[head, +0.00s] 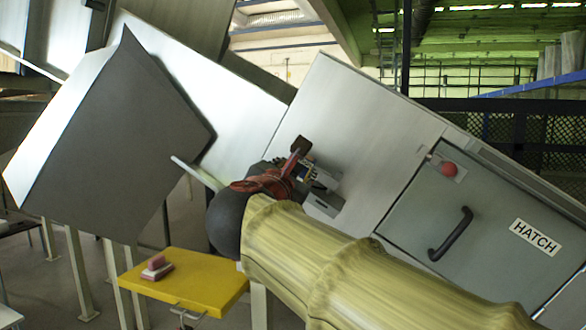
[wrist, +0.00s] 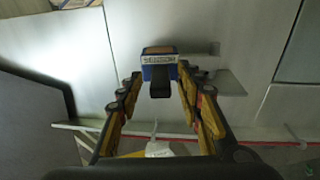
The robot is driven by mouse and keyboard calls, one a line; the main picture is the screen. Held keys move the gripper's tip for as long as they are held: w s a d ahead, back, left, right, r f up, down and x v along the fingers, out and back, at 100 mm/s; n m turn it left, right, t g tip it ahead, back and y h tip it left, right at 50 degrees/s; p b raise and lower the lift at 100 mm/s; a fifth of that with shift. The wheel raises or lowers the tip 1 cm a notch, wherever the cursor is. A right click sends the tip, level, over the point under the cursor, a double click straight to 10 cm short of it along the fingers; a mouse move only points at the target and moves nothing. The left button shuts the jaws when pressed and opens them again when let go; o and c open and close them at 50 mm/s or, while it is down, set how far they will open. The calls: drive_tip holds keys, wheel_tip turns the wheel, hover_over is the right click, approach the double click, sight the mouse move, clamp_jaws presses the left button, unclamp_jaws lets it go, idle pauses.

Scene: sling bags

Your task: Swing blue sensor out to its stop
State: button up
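The blue sensor (wrist: 158,66), a small box with a white label reading SENSOR and an orange-brown top, sits against the pale metal panel. A black tab (wrist: 160,84) projects from it toward me. My gripper (wrist: 160,78) is open, with one finger on each side of the sensor and tab. Gaps show between the fingers and the tab; I cannot tell whether the fingertips touch the sensor's sides. In the head view, my gripper (head: 302,160) is at the panel, and my arm and fingers hide most of the sensor.
A grey hatch door (head: 400,215) with a black handle (head: 450,235) and red button (head: 449,169) is to the right. A large grey box (head: 120,140) juts out at left. A yellow table (head: 205,283) bearing a pink block (head: 157,269) stands below.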

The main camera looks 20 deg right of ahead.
drive_tip(key=shift+w, duration=0.1)
drive_tip(key=shift+c, duration=0.8)
drive_tip(key=c, duration=0.7)
clamp_jaws()
